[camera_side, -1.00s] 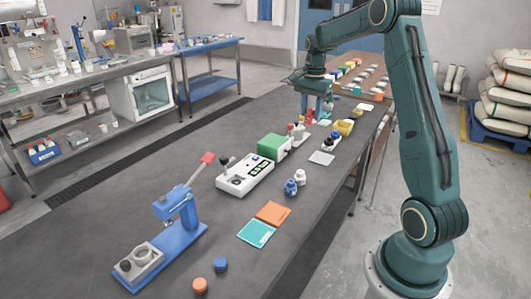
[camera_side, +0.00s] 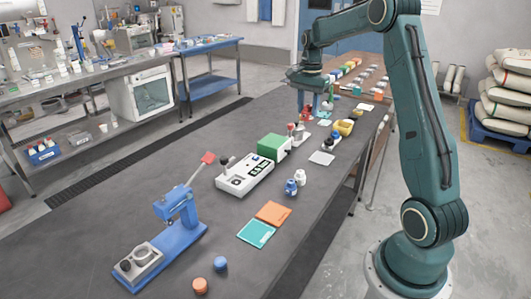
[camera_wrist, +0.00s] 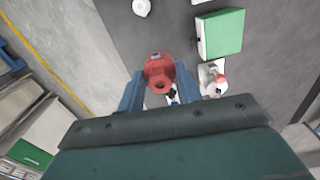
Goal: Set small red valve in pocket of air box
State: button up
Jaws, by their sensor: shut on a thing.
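My gripper (camera_side: 306,108) is at the far part of the long dark table, pointing down. In the wrist view its two blue fingers (camera_wrist: 160,78) are shut on the small red valve (camera_wrist: 159,66), one finger on each side. The valve has a round opening facing the camera. A green-topped box with a white side (camera_wrist: 220,33) lies right of and beyond the valve in the wrist view; the side view shows a green box (camera_side: 272,146) nearer the camera than my gripper. I cannot tell for sure that this is the air box, and no pocket is clearly visible.
A white fitting with a red part (camera_wrist: 214,80) stands close right of the valve. The table's left side is mostly clear.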

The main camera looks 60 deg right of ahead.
jog(key=w+a+r+n, duration=0.1)
jog(key=w+a+n, duration=0.3)
jog(key=w+a, duration=0.4)
jog(key=r+n, duration=0.1)
jog(key=n, duration=0.5)
send_over(236, 182)
jog(key=shift+s+a+r, duration=0.1)
jog(key=shift+r, duration=0.1)
jog(key=shift+f, duration=0.1)
notch_tip(236, 182, down, 20)
jog(key=shift+r, duration=0.1)
jog(key=o, duration=1)
